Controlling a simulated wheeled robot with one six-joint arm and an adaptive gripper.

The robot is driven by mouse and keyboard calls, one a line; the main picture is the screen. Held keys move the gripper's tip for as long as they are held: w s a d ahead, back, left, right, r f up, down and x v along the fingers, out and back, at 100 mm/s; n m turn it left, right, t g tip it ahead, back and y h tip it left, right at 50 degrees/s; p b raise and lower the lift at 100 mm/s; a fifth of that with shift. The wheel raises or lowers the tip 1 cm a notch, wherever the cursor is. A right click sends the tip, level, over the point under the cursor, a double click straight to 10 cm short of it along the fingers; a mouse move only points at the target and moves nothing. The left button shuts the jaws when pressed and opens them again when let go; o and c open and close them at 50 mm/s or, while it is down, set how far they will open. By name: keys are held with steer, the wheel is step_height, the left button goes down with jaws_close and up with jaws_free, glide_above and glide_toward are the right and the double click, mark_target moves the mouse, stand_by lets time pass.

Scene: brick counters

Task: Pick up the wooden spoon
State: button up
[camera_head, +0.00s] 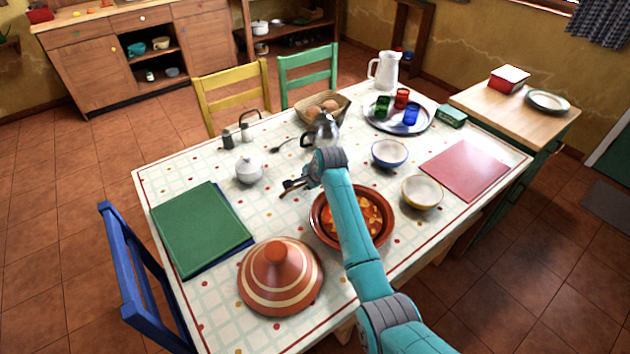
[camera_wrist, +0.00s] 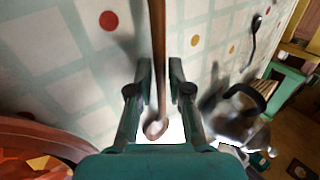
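The wooden spoon (camera_wrist: 159,45) is brown and runs from the top edge of the wrist view down between my fingers, its rounded end low between them. My gripper (camera_wrist: 160,72) has one finger on each side of it, close to the spoon. Whether both fingers press on it is unclear. In the head view my gripper (camera_head: 292,185) is low over the middle of the table, left of the stew dish, and the spoon is mostly hidden there. Whether it touches the cloth is unclear.
The stew dish (camera_head: 318,221) and striped tagine lid (camera_head: 259,290) are near. A white sugar pot (camera_head: 249,171) stands left, bowls (camera_head: 389,152) right.

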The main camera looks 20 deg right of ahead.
jaws_close()
step_height(320, 180, up, 10)
stand_by(0.7)
